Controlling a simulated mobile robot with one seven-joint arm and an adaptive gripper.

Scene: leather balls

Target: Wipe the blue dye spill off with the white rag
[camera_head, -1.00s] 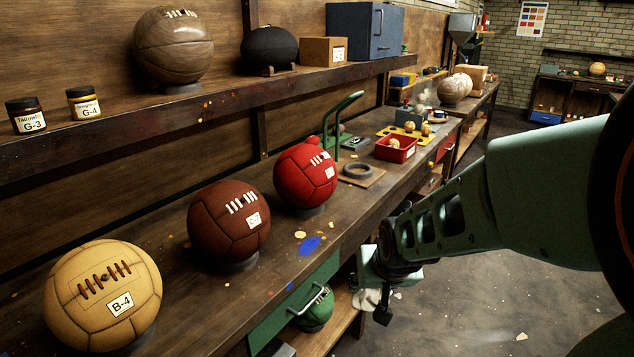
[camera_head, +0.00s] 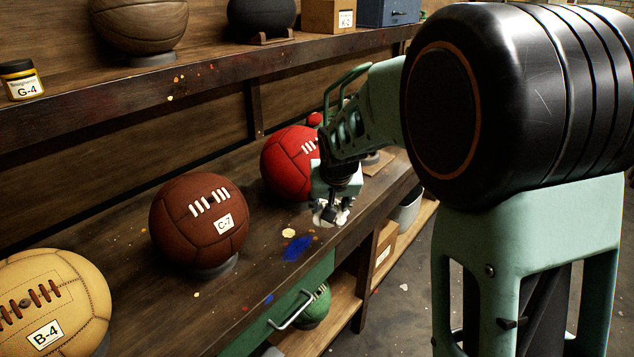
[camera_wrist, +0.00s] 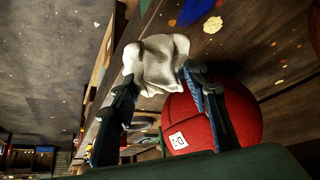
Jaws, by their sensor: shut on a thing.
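The blue dye spill (camera_head: 298,247) lies on the wooden bench top, in front of and right of the brown ball. Its edge also shows at the top of the wrist view (camera_wrist: 197,10). My gripper (camera_head: 332,205) is over the bench, right of and a little beyond the spill, in front of the red ball. It is shut on the white rag (camera_wrist: 158,62), which is bunched between the fingertips. In the head view the rag (camera_head: 328,218) shows as a small pale bit under the fingers. I cannot tell whether it touches the bench.
The brown ball C-7 (camera_head: 199,222) stands left of the spill. The red ball (camera_head: 287,163) is close behind my gripper. The tan ball B-4 (camera_head: 50,305) is at lower left. A drawer handle (camera_head: 291,309) juts from the bench front below the spill. Bench around the spill is mostly clear.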

